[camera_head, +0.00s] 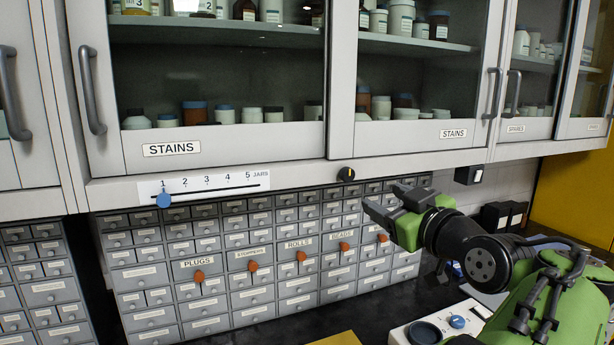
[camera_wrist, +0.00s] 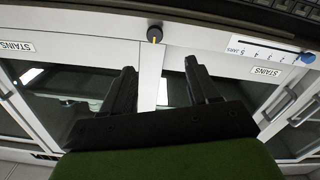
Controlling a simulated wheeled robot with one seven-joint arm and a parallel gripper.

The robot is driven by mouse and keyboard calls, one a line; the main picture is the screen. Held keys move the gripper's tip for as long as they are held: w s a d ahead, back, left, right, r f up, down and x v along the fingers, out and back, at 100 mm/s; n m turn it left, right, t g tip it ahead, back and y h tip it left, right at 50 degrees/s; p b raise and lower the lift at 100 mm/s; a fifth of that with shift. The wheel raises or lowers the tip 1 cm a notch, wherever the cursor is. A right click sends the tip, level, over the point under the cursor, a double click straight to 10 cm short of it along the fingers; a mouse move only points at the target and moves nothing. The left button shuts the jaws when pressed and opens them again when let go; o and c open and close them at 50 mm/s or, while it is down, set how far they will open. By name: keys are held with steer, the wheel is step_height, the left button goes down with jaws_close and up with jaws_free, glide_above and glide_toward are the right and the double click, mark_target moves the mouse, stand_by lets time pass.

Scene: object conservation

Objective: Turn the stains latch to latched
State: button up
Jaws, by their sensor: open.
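The stains latch looks to be a small round black knob with a yellow-orange mark (camera_head: 346,174). It sits on the lower rail of the wall cabinet, between the two doors labelled STAINS (camera_head: 171,149). The knob also shows in the wrist view (camera_wrist: 154,34), beyond my fingertips and a little left of midway between them. The mark's exact direction is too small to tell. My gripper (camera_head: 381,195) is open and empty, below and to the right of the knob in the head view. The fingers appear apart from the knob.
A JARS slider with a blue knob (camera_head: 164,200) is at the left of the rail. Small grey drawers (camera_head: 215,310) with orange latches fill the space below. Glass doors with handles (camera_head: 492,93) are above. A white box with a blue dial (camera_head: 457,321) stands on the dark counter.

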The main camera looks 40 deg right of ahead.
mark_target(350, 176)
steer(key=p+x, duration=0.1)
steer(key=x, duration=0.4)
steer(key=p+x, duration=0.1)
steer(key=x, duration=0.4)
steer(key=p+x, duration=0.1)
steer(key=x, duration=0.4)
steer(key=shift+s+d, duration=0.1)
steer(key=shift+d, duration=0.3)
steer(key=shift+s, duration=0.1)
steer(key=c, duration=1)
steer(key=shift+c, duration=0.2)
